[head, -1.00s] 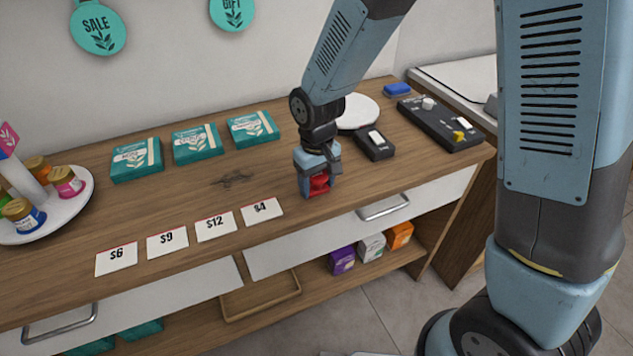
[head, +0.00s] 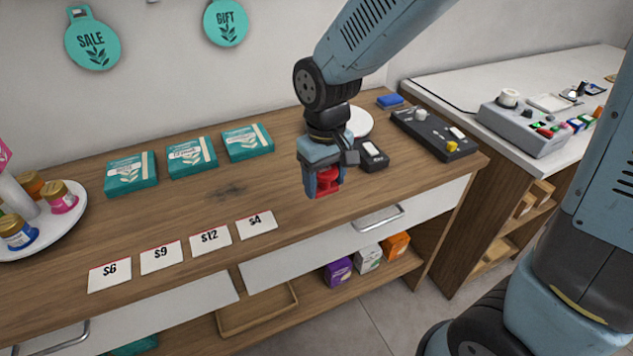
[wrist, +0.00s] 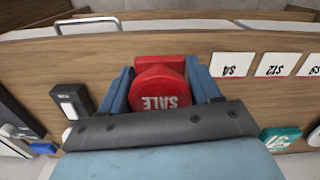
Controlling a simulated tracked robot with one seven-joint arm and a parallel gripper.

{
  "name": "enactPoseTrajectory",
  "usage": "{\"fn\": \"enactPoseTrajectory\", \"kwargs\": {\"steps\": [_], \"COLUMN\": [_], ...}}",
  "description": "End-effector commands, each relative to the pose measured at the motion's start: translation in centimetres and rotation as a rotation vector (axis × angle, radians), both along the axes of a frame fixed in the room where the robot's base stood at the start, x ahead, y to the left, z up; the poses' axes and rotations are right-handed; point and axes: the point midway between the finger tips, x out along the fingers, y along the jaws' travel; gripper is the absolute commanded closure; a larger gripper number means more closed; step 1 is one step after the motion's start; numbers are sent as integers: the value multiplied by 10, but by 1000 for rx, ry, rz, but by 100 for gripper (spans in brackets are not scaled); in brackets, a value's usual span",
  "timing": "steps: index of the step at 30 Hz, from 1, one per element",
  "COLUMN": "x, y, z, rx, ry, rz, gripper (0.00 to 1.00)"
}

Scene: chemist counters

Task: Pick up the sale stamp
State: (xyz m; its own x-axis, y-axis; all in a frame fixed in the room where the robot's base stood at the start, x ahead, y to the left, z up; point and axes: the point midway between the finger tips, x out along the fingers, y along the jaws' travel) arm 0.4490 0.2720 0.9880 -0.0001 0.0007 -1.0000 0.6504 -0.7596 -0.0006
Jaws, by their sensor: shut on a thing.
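The sale stamp (wrist: 160,90) is red with a round top that reads SALE, upside down in the wrist view. It also shows in the head view (head: 327,180), low between my fingers. My gripper (head: 324,188) is shut on it, with one blue finger on each side in the wrist view. In the head view the stamp appears held a little above the wooden counter (head: 290,215), near its front edge. The stamp's underside is hidden.
Price cards (head: 210,238) lie left of my gripper. Teal boxes (head: 192,157) lie behind them. A small dark device (head: 372,155), a white round dish (head: 361,122) and a black control panel (head: 434,134) stand to the right and behind. A drawer handle (head: 380,219) juts from the front.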

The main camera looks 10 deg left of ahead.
Motion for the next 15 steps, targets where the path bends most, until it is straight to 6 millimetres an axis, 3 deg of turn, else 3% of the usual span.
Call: {"fn": "enactPoseTrajectory", "kwargs": {"steps": [6, 15], "x": [-33, -59], "y": [-22, -39], "z": [17, 31], "rx": [0, 0], "ry": [-1, -1], "rz": [-1, 0], "gripper": [68, 68]}}
